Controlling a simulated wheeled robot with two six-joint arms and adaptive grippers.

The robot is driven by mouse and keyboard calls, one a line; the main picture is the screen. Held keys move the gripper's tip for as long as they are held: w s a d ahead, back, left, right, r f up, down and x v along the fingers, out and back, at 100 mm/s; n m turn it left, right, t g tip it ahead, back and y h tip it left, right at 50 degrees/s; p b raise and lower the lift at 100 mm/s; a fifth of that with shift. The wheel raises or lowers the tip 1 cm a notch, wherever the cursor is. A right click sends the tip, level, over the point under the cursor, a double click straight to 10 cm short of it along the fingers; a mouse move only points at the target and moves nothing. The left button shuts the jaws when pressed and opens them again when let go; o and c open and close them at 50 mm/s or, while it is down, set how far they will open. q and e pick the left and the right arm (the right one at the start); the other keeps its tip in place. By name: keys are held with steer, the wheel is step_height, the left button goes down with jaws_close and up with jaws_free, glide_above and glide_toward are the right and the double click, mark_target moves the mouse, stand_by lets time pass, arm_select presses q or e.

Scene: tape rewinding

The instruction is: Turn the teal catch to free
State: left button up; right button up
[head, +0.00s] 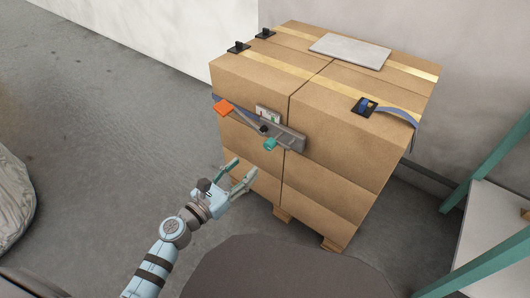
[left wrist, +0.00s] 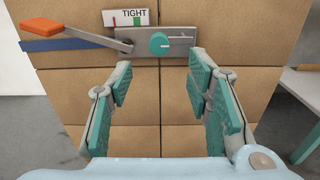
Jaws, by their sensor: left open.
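The teal catch (head: 270,144) is a small round knob on a grey metal plate (head: 290,137) fixed to the front of the stacked boxes. In the left wrist view the catch (left wrist: 159,42) has a pale line across it and sits on the plate (left wrist: 182,46), centred above the fingers. An orange-handled lever (head: 223,108) reaches left from the plate. A label (left wrist: 126,17) above reads TIGHT, with red and green marks. My left gripper (head: 240,171) is open and empty, below and in front of the catch, apart from it. My right gripper is not in view.
The cardboard boxes (head: 340,150) stand on a wooden pallet (head: 283,214). A blue strap (left wrist: 50,45) runs left from the lever. A grey slab (head: 350,50) lies on top. A teal-framed table (head: 500,225) stands at right.

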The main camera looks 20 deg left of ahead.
mark_target(267, 146)
arm_select(q)
steer(key=b+x, duration=0.1)
steer(key=x, duration=0.9)
steer(key=shift+w, duration=0.2)
steer(key=shift+w+d, duration=0.15)
steer(key=shift+w, duration=0.25)
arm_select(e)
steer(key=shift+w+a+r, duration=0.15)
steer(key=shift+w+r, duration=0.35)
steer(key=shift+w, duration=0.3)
arm_select(q)
jaws_close()
